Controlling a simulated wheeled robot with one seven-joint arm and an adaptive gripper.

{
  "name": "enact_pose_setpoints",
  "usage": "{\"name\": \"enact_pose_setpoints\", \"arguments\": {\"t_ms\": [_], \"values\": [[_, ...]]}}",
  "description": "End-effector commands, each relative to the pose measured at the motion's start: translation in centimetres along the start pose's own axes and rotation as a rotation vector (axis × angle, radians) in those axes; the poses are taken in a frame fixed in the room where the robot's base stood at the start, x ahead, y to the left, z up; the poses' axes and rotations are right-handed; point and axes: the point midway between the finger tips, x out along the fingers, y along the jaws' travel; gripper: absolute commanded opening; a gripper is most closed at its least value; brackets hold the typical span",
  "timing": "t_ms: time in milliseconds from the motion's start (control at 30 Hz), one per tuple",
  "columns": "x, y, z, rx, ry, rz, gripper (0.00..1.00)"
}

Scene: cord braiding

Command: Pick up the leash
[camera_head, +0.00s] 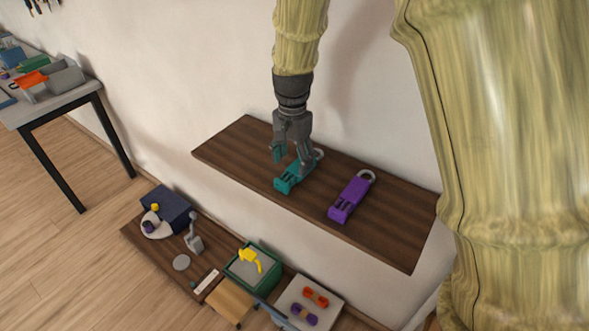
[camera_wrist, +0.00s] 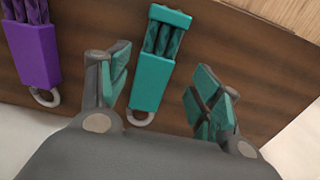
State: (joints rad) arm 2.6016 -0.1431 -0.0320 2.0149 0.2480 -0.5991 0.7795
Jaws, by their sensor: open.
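A teal leash (camera_head: 287,184) with braided cords and a grey ring lies on the brown wall shelf (camera_head: 230,150). A similar purple leash (camera_head: 350,197) with a ring lies to its right. My gripper (camera_head: 291,155) is open, pointing down over the ring end of the teal leash. In the wrist view the teal leash (camera_wrist: 151,82) lies between my two spread fingers, nearer the left one, with nothing held. The purple leash (camera_wrist: 34,50) is outside the left finger. Whether the fingers touch the shelf cannot be told.
The white wall (camera_head: 190,70) stands close behind the shelf. A lower brown bench (camera_head: 142,238) holds a green tray (camera_head: 236,274), a dark blue box (camera_head: 166,206) and other small items. A grey table (camera_head: 60,106) stands at the left.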

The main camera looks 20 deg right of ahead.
Motion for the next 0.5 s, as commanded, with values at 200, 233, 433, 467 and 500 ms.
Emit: {"name": "enact_pose_setpoints", "arguments": {"t_ms": [200,233,433,467,500], "values": [[2.2,-0.1,-0.2,0.001,-0.002,0.002,0.64],[2.5,-0.1,-0.2,0.001,-0.003,0.002,0.64],[3.4,-0.1,-0.2,0.001,-0.001,0.001,0.64],[3.4,-0.1,-0.2,0.001,-0.001,0.0,0.64],[3.4,-0.1,-0.2,0.001,-0.001,0.0,0.64]]}}
